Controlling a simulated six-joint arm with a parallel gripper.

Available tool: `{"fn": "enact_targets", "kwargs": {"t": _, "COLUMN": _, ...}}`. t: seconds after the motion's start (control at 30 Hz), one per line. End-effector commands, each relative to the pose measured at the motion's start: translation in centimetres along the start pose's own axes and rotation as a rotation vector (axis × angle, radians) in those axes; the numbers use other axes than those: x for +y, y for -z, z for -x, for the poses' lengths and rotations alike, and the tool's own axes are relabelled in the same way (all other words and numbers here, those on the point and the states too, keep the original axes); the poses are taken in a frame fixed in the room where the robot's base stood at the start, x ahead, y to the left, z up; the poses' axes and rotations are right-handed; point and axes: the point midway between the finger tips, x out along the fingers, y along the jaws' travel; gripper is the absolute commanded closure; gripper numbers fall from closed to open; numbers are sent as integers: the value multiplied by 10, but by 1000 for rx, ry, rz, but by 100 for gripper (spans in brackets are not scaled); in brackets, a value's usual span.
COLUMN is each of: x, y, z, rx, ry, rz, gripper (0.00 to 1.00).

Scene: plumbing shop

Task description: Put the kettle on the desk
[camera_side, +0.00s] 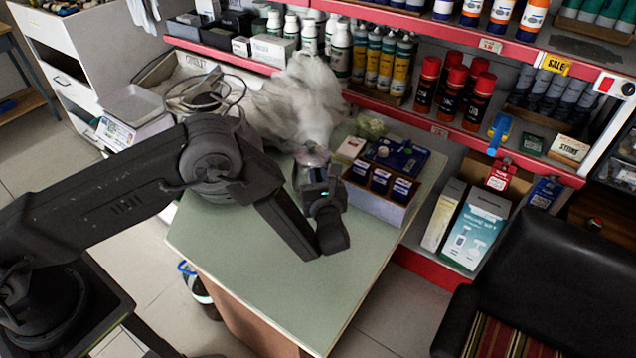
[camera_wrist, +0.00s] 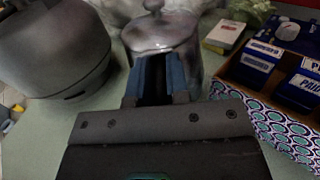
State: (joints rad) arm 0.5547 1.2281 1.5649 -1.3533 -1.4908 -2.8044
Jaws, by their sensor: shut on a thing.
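The kettle is a shiny metal pot with a lid and a round knob. Its upper part shows in the wrist view (camera_wrist: 165,35), just beyond my fingers, and a small part shows in the side view (camera_side: 312,157). My gripper (camera_side: 318,190) is over the green desk top (camera_side: 270,265), near its back right part. In the wrist view my gripper's two blue-padded fingers (camera_wrist: 160,80) are shut on the kettle's near side. The gripper hides the kettle's lower part, so I cannot tell whether its base touches the desk.
A patterned box (camera_side: 375,205) with dark blue packs stands right of the kettle. A white fluffy bag (camera_side: 298,100) and a small green plant (camera_side: 371,126) are behind it. Red-edged shelves with bottles (camera_side: 385,60) line the back. The desk's front is clear. A black chair (camera_side: 550,270) stands right.

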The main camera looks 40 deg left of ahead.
Motion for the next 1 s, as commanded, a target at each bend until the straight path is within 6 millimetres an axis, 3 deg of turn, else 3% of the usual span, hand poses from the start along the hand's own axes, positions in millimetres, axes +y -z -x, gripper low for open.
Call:
{"fn": "enact_targets", "kwargs": {"t": 0.17, "x": 0, "y": 16, "z": 0, "rx": -3, "ry": 0, "rz": 2, "gripper": 100}}
{"fn": "enact_targets", "kwargs": {"t": 0.57, "x": 0, "y": 20, "z": 0, "rx": -3, "ry": 0, "rz": 1, "gripper": 100}}
{"fn": "enact_targets", "kwargs": {"t": 0.6, "x": 0, "y": 22, "z": 0, "rx": 0, "ry": 0, "rz": 0, "gripper": 81}}
{"fn": "enact_targets", "kwargs": {"t": 0.8, "x": 0, "y": 21, "z": 0, "rx": 0, "ry": 0, "rz": -1, "gripper": 62}}
{"fn": "enact_targets", "kwargs": {"t": 1.0, "x": 0, "y": 21, "z": 0, "rx": 0, "ry": 0, "rz": -1, "gripper": 59}}
